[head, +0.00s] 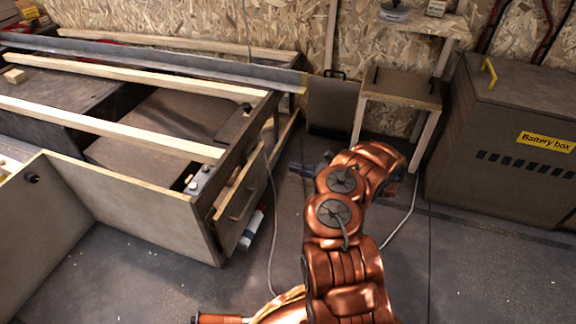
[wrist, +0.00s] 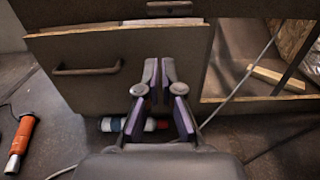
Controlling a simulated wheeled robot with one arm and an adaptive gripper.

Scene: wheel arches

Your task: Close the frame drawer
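The frame drawer (head: 243,206) is in the end of the workbench frame and stands partly open, its front out from the frame and its pale top edge showing. Its dark front (wrist: 125,85) fills the upper left of the wrist view, with a bar handle (wrist: 87,71) to the left. My gripper (head: 308,167) is to the right of the drawer in the head view. In the wrist view my gripper (wrist: 159,68) points at the right part of the drawer front, its fingertips almost together with nothing between them. I cannot tell whether they touch the front.
A bottle (head: 251,230) lies on the floor below the drawer; it also shows in the wrist view (wrist: 112,124). An orange-handled tool (wrist: 20,143) lies on the floor at left. A battery box (head: 505,140) stands at right. A cable crosses the floor.

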